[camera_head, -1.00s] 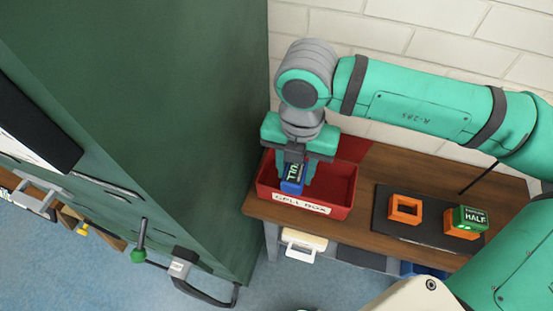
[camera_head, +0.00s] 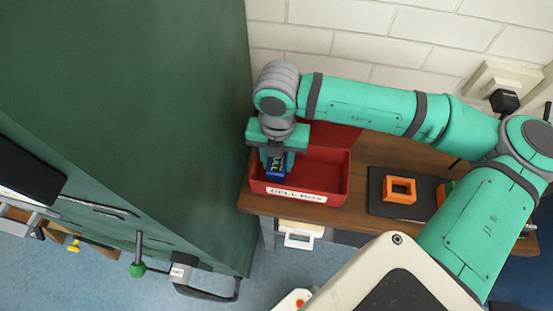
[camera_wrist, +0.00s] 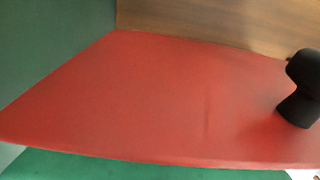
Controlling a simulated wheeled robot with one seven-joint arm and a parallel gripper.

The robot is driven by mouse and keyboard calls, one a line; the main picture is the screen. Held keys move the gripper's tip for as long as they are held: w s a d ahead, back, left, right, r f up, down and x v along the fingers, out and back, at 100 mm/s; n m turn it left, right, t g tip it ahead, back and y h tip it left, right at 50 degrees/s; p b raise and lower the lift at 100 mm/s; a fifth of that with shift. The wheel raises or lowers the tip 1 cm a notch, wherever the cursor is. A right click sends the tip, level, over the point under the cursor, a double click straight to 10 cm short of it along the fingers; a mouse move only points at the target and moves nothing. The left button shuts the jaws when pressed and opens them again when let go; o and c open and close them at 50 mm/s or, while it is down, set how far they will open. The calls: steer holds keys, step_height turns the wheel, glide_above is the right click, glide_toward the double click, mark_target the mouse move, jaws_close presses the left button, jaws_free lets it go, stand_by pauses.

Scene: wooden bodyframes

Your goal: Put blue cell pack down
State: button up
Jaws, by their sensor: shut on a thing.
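The blue cell pack (camera_head: 274,174), with partly hidden white lettering, is between the fingers of my gripper (camera_head: 276,166) in the head view. My gripper is shut on it and points down into the left part of the red bin (camera_head: 308,196) labelled "CELL BOX". The pack is low, inside the outline of the bin; I cannot tell whether it touches the floor of it. In the wrist view a red surface (camera_wrist: 150,95) fills most of the picture, with a dark finger at the right; the pack does not show there.
The bin stands at the left end of a wooden table (camera_head: 358,204), close to a tall green cabinet (camera_head: 150,120). To its right a dark mat (camera_head: 376,190) bears an empty orange frame (camera_head: 400,189) and a second orange holder (camera_head: 440,194), mostly hidden by my arm. A brick wall stands behind.

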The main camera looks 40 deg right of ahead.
mark_target(278, 162)
steer(key=shift+s+d+f, duration=0.1)
steer(key=shift+s, duration=0.05)
steer(key=o, duration=1.2)
steer(key=shift+d+r, duration=0.15)
steer(key=shift+r, duration=0.1)
step_height(278, 162, up, 12)
steer(key=shift+f, duration=0.1)
